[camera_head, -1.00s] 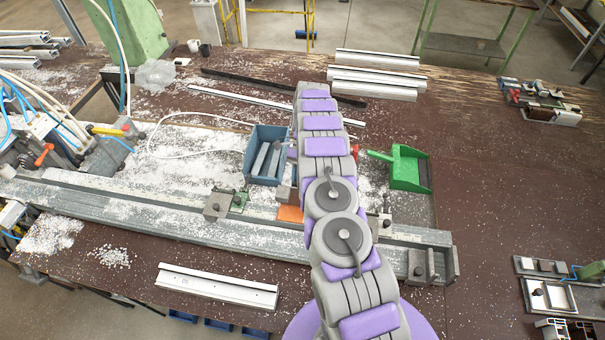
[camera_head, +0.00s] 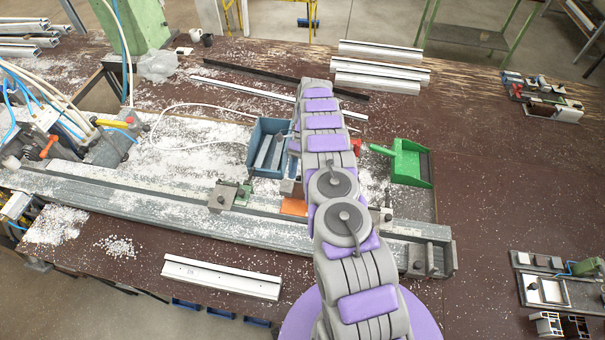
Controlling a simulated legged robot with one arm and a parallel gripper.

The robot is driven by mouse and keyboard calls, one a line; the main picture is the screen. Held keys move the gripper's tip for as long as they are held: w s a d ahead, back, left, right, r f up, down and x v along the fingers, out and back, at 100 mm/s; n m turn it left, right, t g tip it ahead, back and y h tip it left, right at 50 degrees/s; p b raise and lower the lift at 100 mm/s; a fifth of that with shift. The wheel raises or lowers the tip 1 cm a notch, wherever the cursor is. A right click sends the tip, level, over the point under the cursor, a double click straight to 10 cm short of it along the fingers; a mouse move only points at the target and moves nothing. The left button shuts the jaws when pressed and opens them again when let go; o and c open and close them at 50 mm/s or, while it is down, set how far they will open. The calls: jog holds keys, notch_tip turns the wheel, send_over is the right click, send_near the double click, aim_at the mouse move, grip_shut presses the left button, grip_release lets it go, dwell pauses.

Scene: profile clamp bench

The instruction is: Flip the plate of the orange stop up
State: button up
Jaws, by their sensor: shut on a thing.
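The orange stop (camera_head: 294,207) sits on the long grey rail (camera_head: 150,203), just left of my arm. Its orange face shows as a small patch, partly covered by the arm, and I cannot tell the plate's exact tilt. A grey and brownish block (camera_head: 287,187) stands directly behind the orange patch. My arm rises from the bottom of the view and reaches over the rail. My gripper's fingers are hidden behind the arm links, so their contact with the stop does not show.
A blue bin (camera_head: 254,150) with grey bars stands behind the stop. A green dustpan (camera_head: 411,164) lies to the right. Clamp blocks sit on the rail at left (camera_head: 222,197) and right (camera_head: 420,258). White profiles (camera_head: 220,278) lie in front and behind. The bench's right side has free room.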

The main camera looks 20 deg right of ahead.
jog(key=shift+o, duration=0.6)
jog(key=shift+r, duration=0.1)
jog(key=shift+d, duration=0.1)
jog(key=shift+s+d, duration=0.1)
jog(key=shift+s, duration=0.05)
notch_tip(320, 180, up, 4)
jog(key=shift+f+p, duration=0.15)
jog(key=shift+p, duration=0.35)
jog(key=shift+s+a+b, duration=0.25)
jog(key=shift+s+b, duration=0.05)
jog(key=shift+s, duration=1)
jog(key=s+a+r+b, duration=0.1)
jog(key=s+a, duration=0.1)
jog(key=s, duration=1.1)
jog(key=shift+a+b, duration=0.15)
jog(key=shift+b, duration=0.15)
jog(key=shift+r, duration=0.1)
